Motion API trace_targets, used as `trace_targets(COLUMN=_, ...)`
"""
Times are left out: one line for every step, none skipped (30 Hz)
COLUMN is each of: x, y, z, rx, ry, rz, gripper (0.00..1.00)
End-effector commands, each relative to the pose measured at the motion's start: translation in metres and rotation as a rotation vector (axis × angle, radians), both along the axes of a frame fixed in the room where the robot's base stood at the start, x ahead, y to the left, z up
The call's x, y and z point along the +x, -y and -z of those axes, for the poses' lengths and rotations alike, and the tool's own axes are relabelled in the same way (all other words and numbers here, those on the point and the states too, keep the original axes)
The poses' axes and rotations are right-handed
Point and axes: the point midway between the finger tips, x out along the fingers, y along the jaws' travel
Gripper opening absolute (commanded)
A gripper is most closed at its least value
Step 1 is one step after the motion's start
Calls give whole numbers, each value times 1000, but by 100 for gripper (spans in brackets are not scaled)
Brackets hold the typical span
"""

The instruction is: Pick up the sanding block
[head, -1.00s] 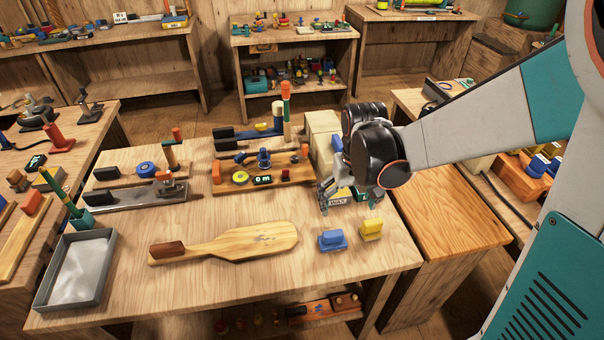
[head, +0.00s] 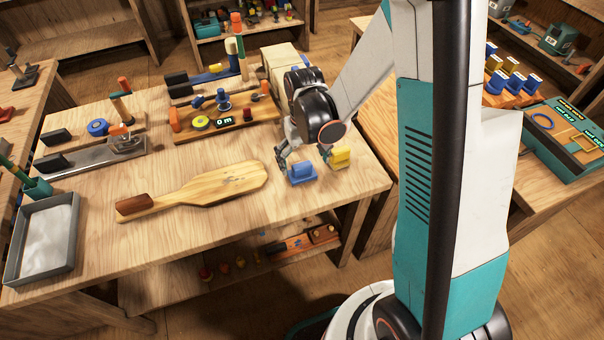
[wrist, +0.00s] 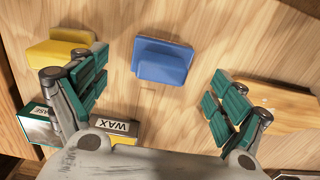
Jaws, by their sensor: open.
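A blue block (head: 301,173) with a raised grip stands on the workbench near its right front. It also shows at the top middle of the wrist view (wrist: 162,62). A yellow block (head: 341,158) of similar shape stands just right of it, and at the left in the wrist view (wrist: 58,50). No label tells which is the sanding block. My gripper (head: 305,156) is open and empty above and behind the blocks. In the wrist view my spread fingers (wrist: 158,90) lie to either side of the blue block, which is slightly ahead of them, apart from both.
A wooden paddle (head: 215,187) lies left of the blue block. A wax box (wrist: 121,128) and a green box (wrist: 38,127) sit near my left finger. A grey tray (head: 18,262) stands at the bench's left end. The bench (head: 290,215) in front of the blocks is clear.

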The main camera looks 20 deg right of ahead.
Motion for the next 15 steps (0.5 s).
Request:
trace_targets(x=0, y=0, z=3, rx=0, ry=0, rz=0, gripper=90)
trace_targets(x=0, y=-1, z=6, rx=0, ry=0, rz=0, gripper=90)
trace_targets(x=1, y=-1, z=10, rx=0, ry=0, rz=0, gripper=90)
trace_targets(x=1, y=-1, z=13, rx=0, ry=0, rz=0, gripper=90)
trace_targets(x=2, y=-2, z=18, rx=0, ry=0, rz=0, gripper=90)
trace_targets(x=3, y=-2, z=24, rx=0, ry=0, rz=0, gripper=90)
trace_targets(x=4, y=-3, z=29, rx=0, ry=0, rz=0, gripper=90)
trace_targets(x=4, y=-3, z=33, rx=0, ry=0, rz=0, gripper=90)
trace_targets(x=4, y=-3, z=39, rx=0, ry=0, rz=0, gripper=90)
trace_targets(x=4, y=-3, z=43, rx=0, ry=0, rz=0, gripper=90)
trace_targets(x=4, y=-3, z=47, rx=0, ry=0, rz=0, gripper=90)
trace_targets(x=4, y=-3, z=50, rx=0, ry=0, rz=0, gripper=90)
trace_targets(x=4, y=-3, z=51, rx=0, ry=0, rz=0, gripper=90)
trace_targets(x=4, y=-3, z=52, rx=0, ry=0, rz=0, gripper=90)
trace_targets(x=3, y=-3, z=52, rx=0, ry=0, rz=0, gripper=90)
